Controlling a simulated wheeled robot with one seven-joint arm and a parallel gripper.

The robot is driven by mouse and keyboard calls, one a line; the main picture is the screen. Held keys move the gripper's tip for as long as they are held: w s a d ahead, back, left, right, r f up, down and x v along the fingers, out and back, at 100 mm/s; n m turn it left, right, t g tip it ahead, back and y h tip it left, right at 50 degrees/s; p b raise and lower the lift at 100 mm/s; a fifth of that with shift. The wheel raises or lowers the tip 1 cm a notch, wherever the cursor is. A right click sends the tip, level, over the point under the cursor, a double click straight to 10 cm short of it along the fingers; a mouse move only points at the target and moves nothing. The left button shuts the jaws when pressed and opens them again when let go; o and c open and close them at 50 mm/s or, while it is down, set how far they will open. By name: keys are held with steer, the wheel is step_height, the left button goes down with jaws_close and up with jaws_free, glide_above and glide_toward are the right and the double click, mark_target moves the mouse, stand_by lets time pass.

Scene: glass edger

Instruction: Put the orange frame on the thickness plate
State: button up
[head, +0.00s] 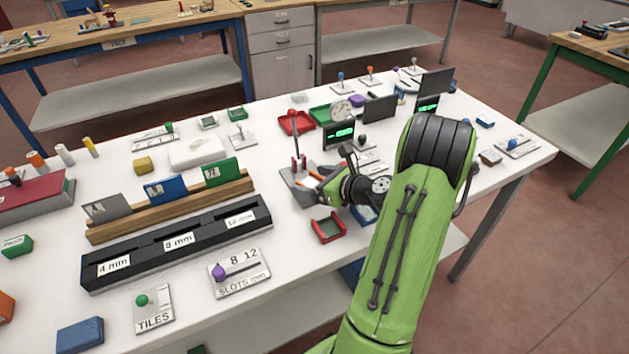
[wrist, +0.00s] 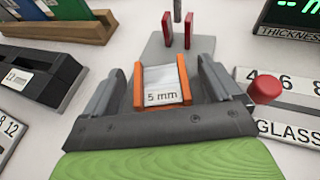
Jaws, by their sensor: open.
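The orange frame (wrist: 183,82) has a white piece marked "5 mm" between its two orange sides. My gripper (wrist: 160,78) is open around it, with a gap between each finger and the frame. A grey plate (wrist: 203,48) with two red posts lies just beyond the frame and looks like the thickness plate. In the head view this plate (head: 287,179) has a red-knobbed lever above it. My gripper (head: 319,182) is low at its right side, largely hiding the frame. I cannot tell whether the frame touches the plate.
A thickness display (head: 339,133) stands behind the plate. The black slot block (head: 180,243) is at left. A red knob (wrist: 265,88) on the glass selector is close to my right finger.

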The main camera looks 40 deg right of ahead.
steer(key=shift+s+r, duration=0.25)
steer(key=shift+r, duration=0.05)
steer(key=p+v, duration=0.2)
steer(key=v, duration=0.9)
steer(key=shift+p, duration=0.4)
steer(key=shift+s+a+r, duration=0.1)
steer(key=shift+r, duration=0.05)
steer(key=w+a+n, duration=0.1)
steer(key=a+n, duration=0.1)
steer(key=w+a+n+g+y, duration=0.1)
steer(key=a+n, duration=0.1)
steer(key=w+a+r+n+g+y, duration=0.1)
steer(key=a+n, duration=0.1)
steer(key=shift+a+r, duration=0.1)
steer(key=shift+a, duration=0.1)
steer(key=a+r+n+g, duration=0.2)
steer(key=a+n+g, duration=0.2)
steer(key=a+n, duration=0.65)
steer(key=s+a+r+n+g+h, duration=0.1)
steer(key=s+a+r+n, duration=0.2)
steer(key=n, duration=0.6)
steer(key=s+a+r+n+h, duration=0.2)
steer(key=s+a+r+n, duration=0.1)
steer(key=s+a+n, duration=0.4)
steer(key=shift+s+a+n+g, duration=0.25)
steer(key=shift+s+n+g, duration=0.15)
steer(key=shift+s+n, duration=0.75)
steer(key=shift+r, duration=0.15)
